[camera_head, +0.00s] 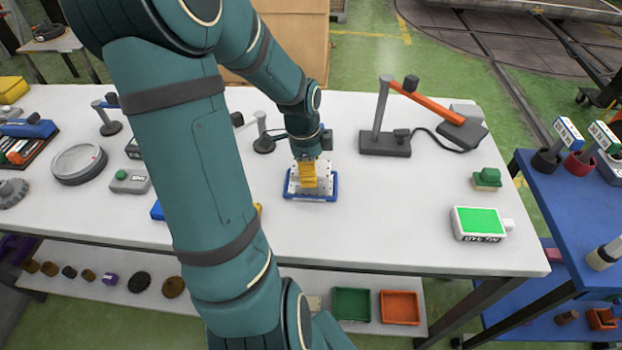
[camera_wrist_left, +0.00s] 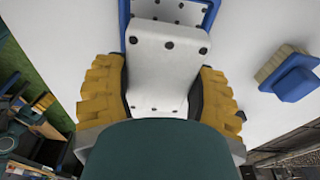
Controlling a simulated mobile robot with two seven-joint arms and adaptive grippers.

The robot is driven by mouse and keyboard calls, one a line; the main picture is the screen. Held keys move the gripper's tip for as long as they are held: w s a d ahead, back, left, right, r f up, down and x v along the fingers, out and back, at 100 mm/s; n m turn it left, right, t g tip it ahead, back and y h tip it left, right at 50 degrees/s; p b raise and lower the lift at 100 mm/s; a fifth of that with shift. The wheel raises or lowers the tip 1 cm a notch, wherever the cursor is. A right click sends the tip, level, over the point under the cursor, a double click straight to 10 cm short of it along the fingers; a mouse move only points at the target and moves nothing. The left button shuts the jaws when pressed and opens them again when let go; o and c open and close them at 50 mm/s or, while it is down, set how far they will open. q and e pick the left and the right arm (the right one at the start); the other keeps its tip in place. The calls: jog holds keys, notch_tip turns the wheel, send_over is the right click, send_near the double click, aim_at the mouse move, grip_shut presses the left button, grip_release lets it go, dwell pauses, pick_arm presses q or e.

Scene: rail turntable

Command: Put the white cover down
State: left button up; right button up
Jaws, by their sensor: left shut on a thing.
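The white cover (camera_head: 294,187), a pale block with dark round holes, is under my left gripper (camera_head: 308,176) in the head view. The yellow fingers are shut on the cover. In the left wrist view the cover (camera_wrist_left: 165,65) sits between the two fingers (camera_wrist_left: 160,92). A blue frame (camera_head: 332,189) lies around or beneath the cover on the white table; its edge also shows in the wrist view (camera_wrist_left: 124,15). I cannot tell whether the cover rests in the frame or hangs just above it. My right gripper is not in view.
On the white table (camera_head: 380,220) stand a grey stand with an orange arm (camera_head: 428,100), a green-screened box (camera_head: 480,222), a green block (camera_head: 487,177) and a round dial (camera_head: 79,162). The table right of the frame is clear. A blue table (camera_head: 560,200) stands at the right.

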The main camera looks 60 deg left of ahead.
pick_arm(q)
jog(key=shift+f+b, duration=0.45)
jog(key=shift+f, duration=1.1)
jog(key=shift+f, duration=0.15)
jog(key=o, duration=1.3)
jog(key=r+p, duration=0.1)
jog(key=r, duration=0.2)
jog(key=r+p, duration=0.1)
jog(key=r, duration=0.3)
jog(key=s+r+p, duration=0.1)
jog(key=r, duration=0.3)
jog(key=shift+a+r+p, duration=0.2)
jog(key=shift+a+p, duration=0.1)
jog(key=shift+a, duration=0.1)
jog(key=shift+r, duration=0.45)
